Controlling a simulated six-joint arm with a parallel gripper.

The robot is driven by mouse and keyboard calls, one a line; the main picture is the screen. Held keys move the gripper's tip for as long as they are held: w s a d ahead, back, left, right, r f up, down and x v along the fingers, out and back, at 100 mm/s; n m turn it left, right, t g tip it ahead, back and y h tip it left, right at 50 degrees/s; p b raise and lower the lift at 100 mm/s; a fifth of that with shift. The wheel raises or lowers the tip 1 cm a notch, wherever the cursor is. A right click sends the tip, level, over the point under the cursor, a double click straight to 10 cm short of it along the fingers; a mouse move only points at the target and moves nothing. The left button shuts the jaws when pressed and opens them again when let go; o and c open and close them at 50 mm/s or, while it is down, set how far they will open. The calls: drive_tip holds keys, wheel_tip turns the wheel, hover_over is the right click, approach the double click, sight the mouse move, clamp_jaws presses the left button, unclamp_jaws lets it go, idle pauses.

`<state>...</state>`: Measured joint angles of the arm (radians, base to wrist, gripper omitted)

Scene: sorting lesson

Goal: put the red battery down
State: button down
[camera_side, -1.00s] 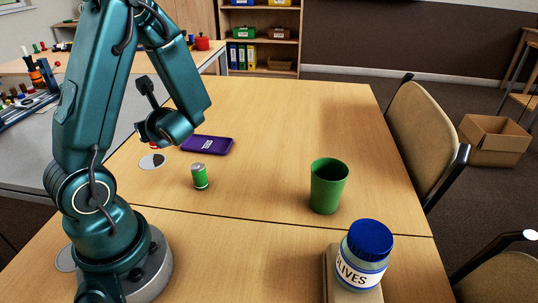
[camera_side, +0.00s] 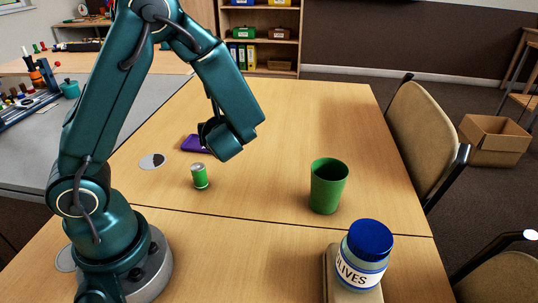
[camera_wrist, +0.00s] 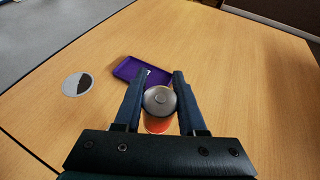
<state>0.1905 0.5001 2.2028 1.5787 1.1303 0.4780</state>
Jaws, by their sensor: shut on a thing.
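The red battery (camera_wrist: 157,125) shows in the wrist view with its round grey metal end towards the camera and an orange-red side below. My gripper (camera_wrist: 161,74) is shut on it, one dark finger on each side. In the side view my arm's end hides the jaws and the battery, so the height above the table cannot be told. A green battery (camera_side: 200,176) stands upright on the table (camera_side: 270,120), left of and nearer the camera than my gripper.
A purple flat case (camera_wrist: 145,72) lies just beyond the fingers. A grey-and-dark disc (camera_side: 152,161) lies left of it. A green cup (camera_side: 328,186) stands at the right, with a blue-lidded olives jar (camera_side: 365,262) in front. The table's far middle is clear.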

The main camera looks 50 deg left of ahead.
drive_tip(key=w+d+f, duration=0.4)
drive_tip(key=w+d, duration=0.1)
drive_tip(key=shift+w+f, duration=0.15)
drive_tip(key=shift+f, duration=2.05)
drive_tip(key=shift+f, duration=0.15)
drive_tip(key=shift+c, duration=2.4)
unclamp_jaws()
